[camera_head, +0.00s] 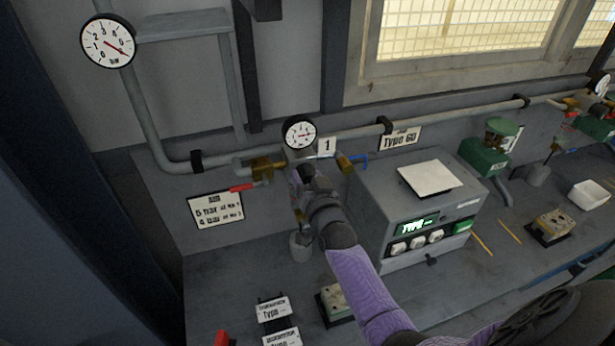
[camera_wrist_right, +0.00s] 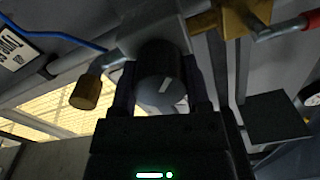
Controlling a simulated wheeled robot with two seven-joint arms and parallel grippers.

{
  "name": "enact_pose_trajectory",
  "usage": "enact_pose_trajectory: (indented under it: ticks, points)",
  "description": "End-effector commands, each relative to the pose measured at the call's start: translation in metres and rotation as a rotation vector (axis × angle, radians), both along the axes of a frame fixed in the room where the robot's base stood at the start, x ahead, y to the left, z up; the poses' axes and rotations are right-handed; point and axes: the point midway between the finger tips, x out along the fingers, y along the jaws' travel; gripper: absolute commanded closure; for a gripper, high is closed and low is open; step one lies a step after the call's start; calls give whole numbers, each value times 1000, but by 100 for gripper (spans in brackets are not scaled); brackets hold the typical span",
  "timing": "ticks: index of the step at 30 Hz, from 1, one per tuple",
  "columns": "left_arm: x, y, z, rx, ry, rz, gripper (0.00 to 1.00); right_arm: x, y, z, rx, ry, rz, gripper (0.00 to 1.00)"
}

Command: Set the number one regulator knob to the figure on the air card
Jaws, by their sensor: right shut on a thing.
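The number one regulator knob (camera_wrist_right: 158,72) is dark and round with a white mark on its face, in the middle of the right wrist view. My right gripper (camera_wrist_right: 161,96) is shut on it, one finger on each side. In the head view my right gripper (camera_head: 303,182) hides the knob below a round gauge (camera_head: 299,132) and a "1" tag (camera_head: 327,146). That gauge's red needle points about right; its figures are too small to read surely. The air card (camera_head: 215,209) seems to read 5 bar at No.1 and 4 bar at No.2. My left gripper is not in view.
A brass valve with a red lever (camera_head: 243,187) sits left of my gripper, a blue-levered one (camera_head: 352,160) right. A grey test box (camera_head: 405,205) stands close on the right. A larger gauge (camera_head: 108,41) hangs upper left. Type cards (camera_head: 272,309) lie on the bench.

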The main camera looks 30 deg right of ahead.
Motion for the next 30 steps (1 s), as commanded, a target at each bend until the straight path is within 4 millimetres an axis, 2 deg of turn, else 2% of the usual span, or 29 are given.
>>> enact_pose_trajectory:
  ticks: [17, 18, 22, 30]
  points:
    - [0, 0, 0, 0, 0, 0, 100, 0, 0, -2, 29, -1, 1, 98]
    - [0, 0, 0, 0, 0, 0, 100, -1, 0, -2, 29, -1, 1, 33]
    - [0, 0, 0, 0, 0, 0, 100, 0, 0, -2, 28, -3, 0, 5]
    - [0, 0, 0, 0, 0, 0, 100, 0, 0, -1, 28, -5, 1, 4]
